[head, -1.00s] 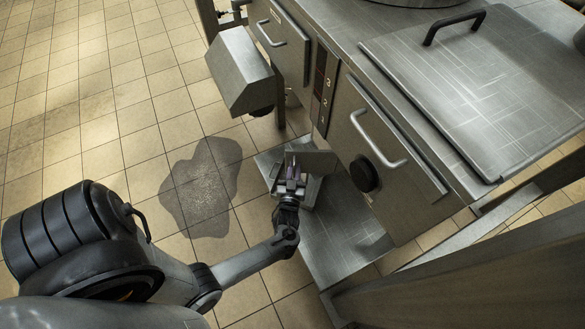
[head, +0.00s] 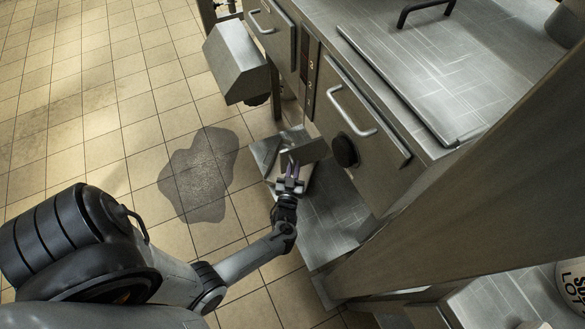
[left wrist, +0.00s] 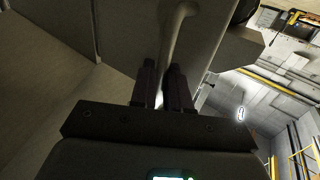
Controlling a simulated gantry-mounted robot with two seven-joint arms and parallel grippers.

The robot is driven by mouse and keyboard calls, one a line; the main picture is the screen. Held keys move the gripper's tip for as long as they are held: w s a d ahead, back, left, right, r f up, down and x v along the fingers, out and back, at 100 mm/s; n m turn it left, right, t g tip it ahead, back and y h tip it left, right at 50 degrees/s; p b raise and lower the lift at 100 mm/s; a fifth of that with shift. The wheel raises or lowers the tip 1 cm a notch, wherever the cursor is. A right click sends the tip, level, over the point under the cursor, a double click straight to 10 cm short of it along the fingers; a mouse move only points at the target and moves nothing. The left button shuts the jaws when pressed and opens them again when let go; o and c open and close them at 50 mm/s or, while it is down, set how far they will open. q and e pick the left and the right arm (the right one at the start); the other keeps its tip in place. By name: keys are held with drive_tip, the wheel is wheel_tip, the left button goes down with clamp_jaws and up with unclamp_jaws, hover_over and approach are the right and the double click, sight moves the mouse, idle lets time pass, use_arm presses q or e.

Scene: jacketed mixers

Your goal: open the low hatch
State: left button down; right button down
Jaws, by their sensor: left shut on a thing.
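The low hatch (head: 304,148) is a small grey metal panel low on the front of the steel mixer unit, just above the bottom shelf. My left gripper (head: 291,168) reaches it from below in the head view and is shut. In the left wrist view the two dark fingers (left wrist: 163,82) are closed at a pale bent bar handle (left wrist: 175,40) that stands off a grey panel. The fingers hide part of the handle. I cannot tell how far the hatch stands open. My right gripper is out of view.
A drawer front with a bar handle (head: 354,112) and a black knob (head: 345,151) are right of the hatch. A boxy steel housing (head: 236,62) juts out at the upper left. A wide steel beam (head: 440,200) crosses at right. The tiled floor at left is free, with a dark stain (head: 200,178).

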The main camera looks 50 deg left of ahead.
use_arm(q)
drive_tip(key=shift+f, duration=0.1)
drive_tip(key=c, duration=1.3)
unclamp_jaws()
drive_tip(key=shift+w+d, duration=0.1)
drive_tip(key=shift+w, duration=0.25)
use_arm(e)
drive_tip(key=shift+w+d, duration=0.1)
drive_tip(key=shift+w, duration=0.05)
use_arm(q)
drive_tip(key=shift+s, duration=0.2)
